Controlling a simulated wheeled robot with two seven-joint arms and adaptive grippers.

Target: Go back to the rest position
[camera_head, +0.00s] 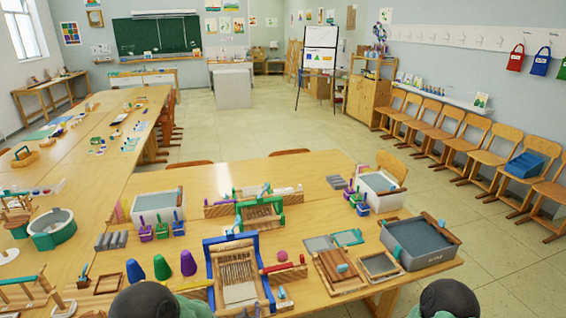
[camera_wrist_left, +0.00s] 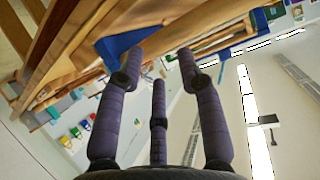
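My left gripper (camera_wrist_left: 158,68) shows in the left wrist view with its three dark fingers spread apart and nothing between them. Past its fingertips are wooden beams and a blue piece (camera_wrist_left: 118,44); I cannot tell how far off they are. In the head view, dark rounded parts of my own arms show at the bottom edge, left of centre and at the right. I cannot make out the fingers of either gripper there. My right gripper does not show clearly in either view.
The near table (camera_head: 315,168) holds a blue-framed loom (camera_head: 238,272), a green-framed loom (camera_head: 260,213), several cones (camera_head: 162,267), a grey tub (camera_head: 420,243) and small tools. Chairs (camera_head: 440,128) line the right wall. The floor (camera_head: 255,130) beyond the table is clear.

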